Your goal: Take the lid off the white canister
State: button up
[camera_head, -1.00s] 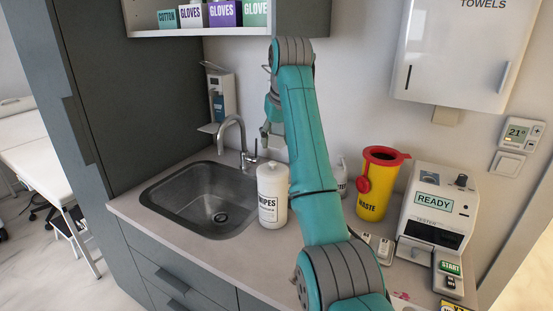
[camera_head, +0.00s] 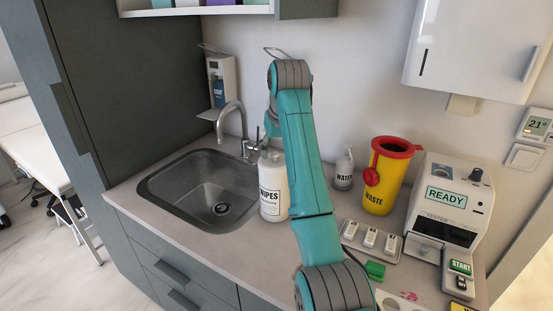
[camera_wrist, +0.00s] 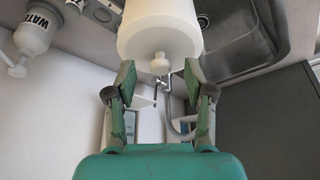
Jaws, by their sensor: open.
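The white canister (camera_head: 271,195), labelled WIPES, stands upright on the counter at the sink's right edge. My arm covers part of its right side in the head view. In the wrist view its pale lid (camera_wrist: 142,48) faces me, with a small round knob (camera_wrist: 160,65) at the middle. My gripper (camera_wrist: 159,76) is open, its two green fingers on either side of the knob, with visible gaps. I cannot tell whether the fingertips are level with the knob.
The sink (camera_head: 208,190) and faucet (camera_head: 237,125) are close to the canister. A WATER bottle (camera_head: 344,172), yellow WASTE bin (camera_head: 385,182) and tester (camera_head: 446,215) stand to the right. A tray (camera_head: 352,234) holding small white items and a green piece (camera_head: 375,270) lie in front.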

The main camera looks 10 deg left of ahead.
jog(key=shift+w+a+f, duration=0.15)
jog(key=shift+w+f, duration=0.05)
jog(key=shift+f, duration=0.4)
jog(key=shift+c, duration=0.2)
grip_shut()
